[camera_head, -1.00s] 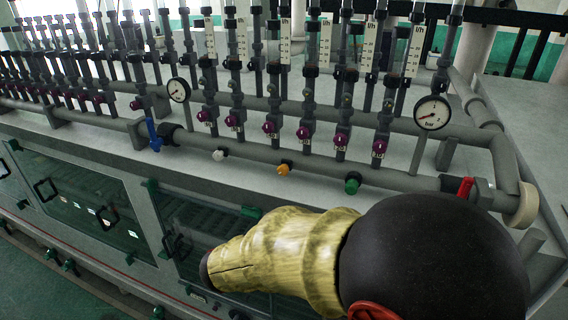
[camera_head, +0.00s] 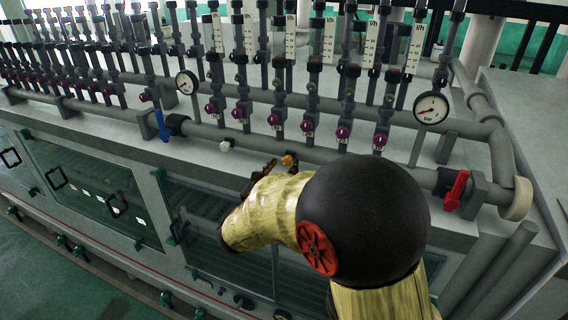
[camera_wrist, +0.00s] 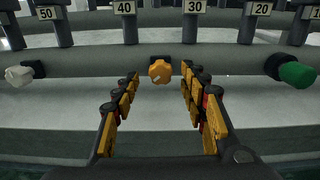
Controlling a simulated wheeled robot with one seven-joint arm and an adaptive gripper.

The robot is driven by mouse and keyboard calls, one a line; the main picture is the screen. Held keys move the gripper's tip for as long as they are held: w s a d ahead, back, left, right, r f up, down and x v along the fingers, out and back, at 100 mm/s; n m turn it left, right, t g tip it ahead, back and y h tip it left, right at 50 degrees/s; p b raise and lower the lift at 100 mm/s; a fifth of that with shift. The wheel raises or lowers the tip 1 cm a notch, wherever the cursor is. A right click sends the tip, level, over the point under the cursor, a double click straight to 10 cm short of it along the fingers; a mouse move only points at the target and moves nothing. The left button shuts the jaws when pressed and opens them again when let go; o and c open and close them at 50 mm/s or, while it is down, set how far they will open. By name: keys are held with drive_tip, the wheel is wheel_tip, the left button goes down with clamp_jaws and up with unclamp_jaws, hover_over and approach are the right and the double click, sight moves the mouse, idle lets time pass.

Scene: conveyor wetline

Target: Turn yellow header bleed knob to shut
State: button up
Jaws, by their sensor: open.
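The yellow-orange header bleed knob (camera_wrist: 160,71) sits on the lower grey header pipe (camera_wrist: 105,62), with a pale mark on its face. It lies straight ahead between the fingertips of my gripper (camera_wrist: 160,78) in the wrist view. The gripper is open, with one finger on each side of the knob; I cannot tell whether they touch it. In the head view the knob (camera_head: 289,160) shows just beyond my gripper (camera_head: 268,172), whose fingers are partly hidden by my arm.
A white knob (camera_wrist: 20,76) is to the left on the same pipe and a green knob (camera_wrist: 296,74) to the right. A red-handled valve (camera_head: 456,190) and a pressure gauge (camera_head: 431,108) stand at right. A blue-handled valve (camera_head: 161,125) is at left. Purple knobs (camera_head: 276,119) line the row above.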

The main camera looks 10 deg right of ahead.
drive_tip(key=shift+w+d, duration=0.4)
drive_tip(key=shift+w, duration=0.1)
drive_tip(key=c, duration=0.3)
drive_tip(key=c, duration=0.8)
clamp_jaws()
